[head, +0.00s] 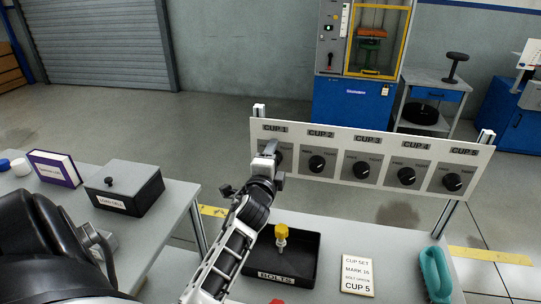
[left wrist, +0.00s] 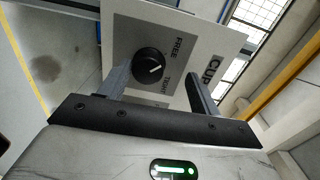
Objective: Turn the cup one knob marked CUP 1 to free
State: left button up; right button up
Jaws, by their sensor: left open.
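The white panel (head: 362,160) carries a row of black knobs on grey squares, marked CUP 1 to CUP 5. My left gripper (head: 268,163) is at the CUP 1 place and hides most of that knob in the head view. In the left wrist view, the black cup one knob (left wrist: 148,66) shows between the open fingers of the left gripper (left wrist: 157,78), nearer the left finger. Its white line points between the words FREE and TIGHT, seemingly nearer TIGHT. Whether a finger touches the knob I cannot tell. My right gripper is not in view.
The CUP 2 knob (head: 317,163) sits just right of my gripper. Below the panel are a black BOLTS tray (head: 262,278) with a yellow-topped bolt, a CUP 5 card (head: 357,275) and a teal-handled object (head: 435,275). A LOAD CELL box (head: 124,188) stands at left.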

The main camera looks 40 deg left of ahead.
pick_arm(q)
jog(key=s+d+r, duration=0.9)
jog(key=s+r, duration=0.2)
jog(key=shift+r+p, duration=0.2)
jog(key=shift+p, duration=0.1)
jog(key=shift+f, duration=0.1)
